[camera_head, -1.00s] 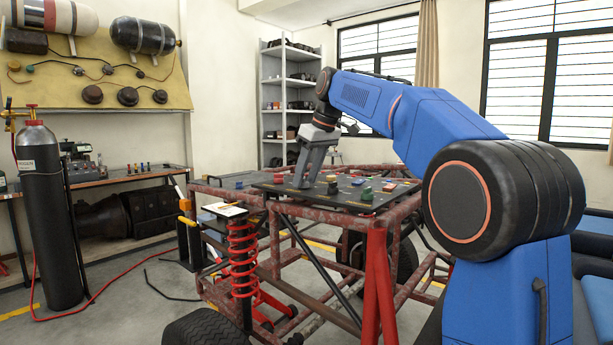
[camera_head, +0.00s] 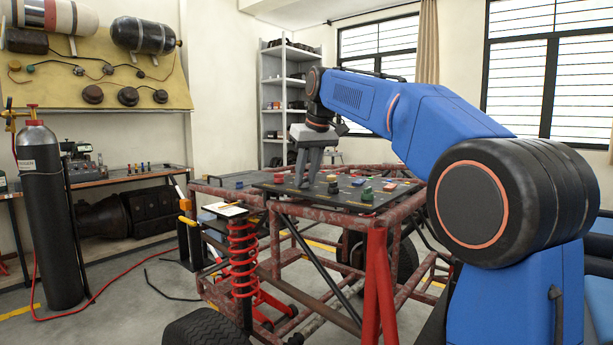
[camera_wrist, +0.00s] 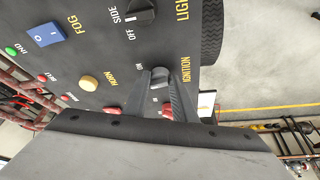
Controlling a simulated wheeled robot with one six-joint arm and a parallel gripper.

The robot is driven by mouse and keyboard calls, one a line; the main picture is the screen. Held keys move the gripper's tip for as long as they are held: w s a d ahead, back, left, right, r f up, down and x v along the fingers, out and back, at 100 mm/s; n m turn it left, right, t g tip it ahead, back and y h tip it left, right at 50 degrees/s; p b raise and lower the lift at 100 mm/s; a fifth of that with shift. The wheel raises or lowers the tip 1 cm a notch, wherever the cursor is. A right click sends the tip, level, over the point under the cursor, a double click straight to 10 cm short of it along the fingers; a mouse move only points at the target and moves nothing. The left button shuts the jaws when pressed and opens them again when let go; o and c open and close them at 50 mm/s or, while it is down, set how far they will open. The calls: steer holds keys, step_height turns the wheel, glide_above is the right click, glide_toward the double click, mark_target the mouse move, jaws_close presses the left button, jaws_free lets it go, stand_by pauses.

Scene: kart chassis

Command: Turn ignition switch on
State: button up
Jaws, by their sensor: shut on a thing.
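The ignition switch (camera_wrist: 160,77) is a grey knob on a dark control panel, beside the yellow word IGNITION in the wrist view. My gripper (camera_wrist: 158,84) has its two grey fingers on either side of this knob and is shut on it. In the head view my gripper (camera_head: 304,182) points down at the left part of the panel (camera_head: 340,197), and the switch itself cannot be made out there. The fingers partly cover the switch and its markings, so its exact setting cannot be read.
A yellow horn button (camera_wrist: 89,83), a blue fog switch (camera_wrist: 45,34) and a side-light knob (camera_wrist: 140,13) are close by. Red parts show near the fingers. The panel sits on a red tubular frame (camera_head: 400,215). A gas cylinder (camera_head: 45,215) stands at the left.

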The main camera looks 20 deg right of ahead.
steer(key=m, duration=0.1)
steer(key=m+h, duration=0.1)
steer(key=m, duration=0.2)
steer(key=shift+a+h, duration=0.25)
steer(key=shift+h, duration=0.15)
steer(key=shift+a+m+h, duration=0.1)
steer(key=shift+m+h, duration=0.5)
steer(key=shift+m, duration=1.3)
steer(key=o, duration=1)
steer(key=v, duration=1.7)
steer(key=shift+w+a+r, duration=0.15)
steer(key=shift+a+r, duration=0.05)
steer(key=shift+a, duration=0.05)
